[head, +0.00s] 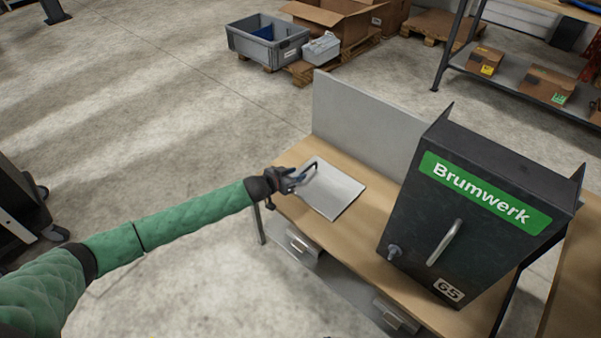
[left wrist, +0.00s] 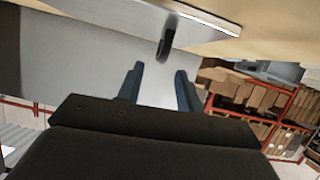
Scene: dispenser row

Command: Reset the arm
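My left arm, in a green sleeve, reaches in from the left in the head view. My left gripper (head: 297,181) is at the left edge of the workbench (head: 379,213), beside a light grey flat plate (head: 336,193) on the bench top. In the left wrist view the two fingers of the left gripper (left wrist: 158,70) stand apart with nothing between them. A dark hooked piece (left wrist: 166,38) shows just beyond the fingertips; it appears apart from them. My right gripper is in neither view.
A black dispenser (head: 452,190) marked "Brumwerk" and 65, with a metal handle (head: 445,242), stands at the right of the bench. A grey panel (head: 366,119) rises behind. A grey crate (head: 266,42) and shelving (head: 507,75) stand farther back. The floor at left is mostly clear.

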